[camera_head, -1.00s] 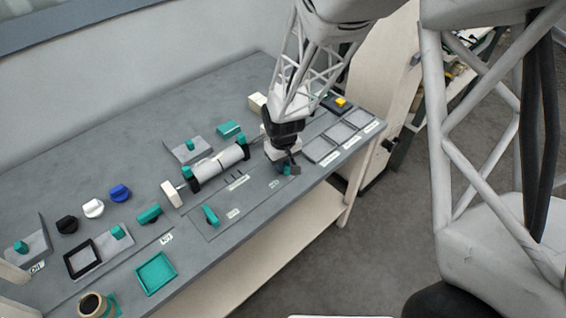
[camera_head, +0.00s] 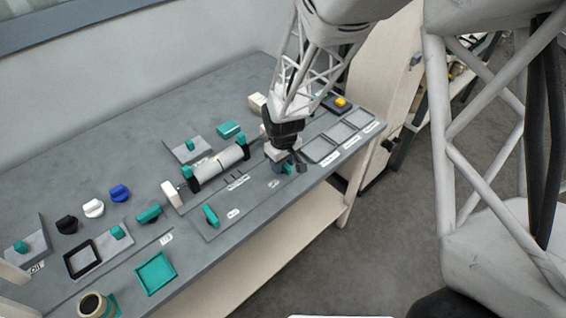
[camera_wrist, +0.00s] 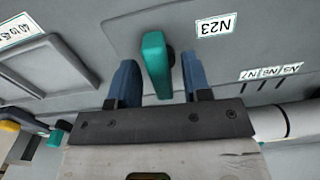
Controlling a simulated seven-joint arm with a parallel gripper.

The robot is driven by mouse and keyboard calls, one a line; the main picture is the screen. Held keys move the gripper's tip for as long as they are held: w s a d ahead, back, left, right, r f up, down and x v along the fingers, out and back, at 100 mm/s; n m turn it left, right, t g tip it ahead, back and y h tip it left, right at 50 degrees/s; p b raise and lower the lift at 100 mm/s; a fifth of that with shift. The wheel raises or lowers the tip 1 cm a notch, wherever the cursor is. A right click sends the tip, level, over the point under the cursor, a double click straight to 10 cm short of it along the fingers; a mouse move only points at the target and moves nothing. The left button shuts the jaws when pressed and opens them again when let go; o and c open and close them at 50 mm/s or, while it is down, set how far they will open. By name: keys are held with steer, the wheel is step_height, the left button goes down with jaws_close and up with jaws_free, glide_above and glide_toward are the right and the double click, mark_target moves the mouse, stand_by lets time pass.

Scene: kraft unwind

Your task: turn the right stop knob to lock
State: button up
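The right stop knob (camera_wrist: 155,65) is a teal bar-shaped handle on the grey panel, beside a label reading N23 (camera_wrist: 215,25). In the wrist view it stands between the two blue fingers of my gripper (camera_wrist: 156,78), with a visible gap on each side. My gripper is open. In the head view my gripper (camera_head: 290,168) is low over the right part of the bench panel, and only a bit of the teal knob shows between the fingers. Another teal knob (camera_head: 211,216) stands on the same panel to the left.
A grey roller (camera_head: 218,162) between teal-and-black supports lies left of my gripper. Grey trays (camera_head: 320,150) lie to the right, with a yellow button (camera_head: 341,102) behind them. Black, white and blue knobs (camera_head: 93,208) and a teal tray (camera_head: 156,272) are farther left.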

stand_by(0.3)
steer(key=shift+r, duration=3.9)
steer(key=shift+s+d+r, duration=0.1)
steer(key=shift+d+r, duration=0.2)
steer(key=shift+r, duration=0.05)
steer(key=s+d+r+m+t, duration=0.2)
steer(key=s+d+r+m, duration=0.4)
steer(key=s+d+r, duration=1.1)
steer(key=s+d+r+m, duration=0.2)
steer(key=s+d+r, duration=0.1)
steer(key=s, duration=0.4)
steer(key=shift+s+d+r+m+t, duration=0.25)
steer(key=shift+d+r+m+t, duration=0.05)
steer(key=shift+d+r, duration=0.1)
